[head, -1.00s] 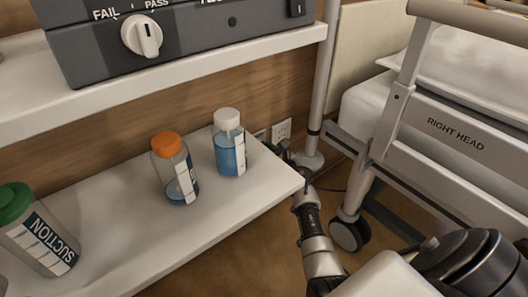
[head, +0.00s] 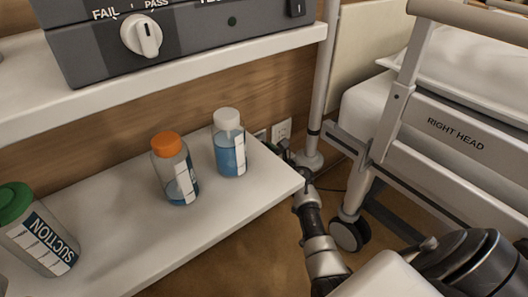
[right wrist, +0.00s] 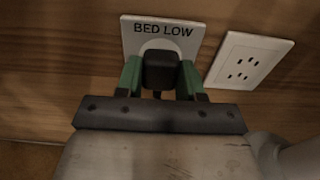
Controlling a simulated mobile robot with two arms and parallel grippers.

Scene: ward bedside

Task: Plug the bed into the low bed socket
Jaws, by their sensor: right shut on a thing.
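The low bed socket (right wrist: 132,30) is a white wall plate marked BED LOW in the right wrist view. My right gripper (right wrist: 160,78) has green fingers shut on the sides of a black plug (right wrist: 160,66). The plug is in front of the plate's round recess and hides much of it; I cannot tell how deep it sits. In the head view my right gripper (head: 287,153) is low at the wall, beyond the shelf's right end, small and partly hidden. The bed (head: 455,130), marked RIGHT HEAD, stands at the right. My left gripper is not in view.
A second wall socket (right wrist: 248,60) is just right of the low one. The lower shelf (head: 120,235) holds several bottles, close to my arm. A pole (head: 318,110) and a bed caster (head: 349,234) stand close by. A dark cable (head: 332,189) shows near the floor.

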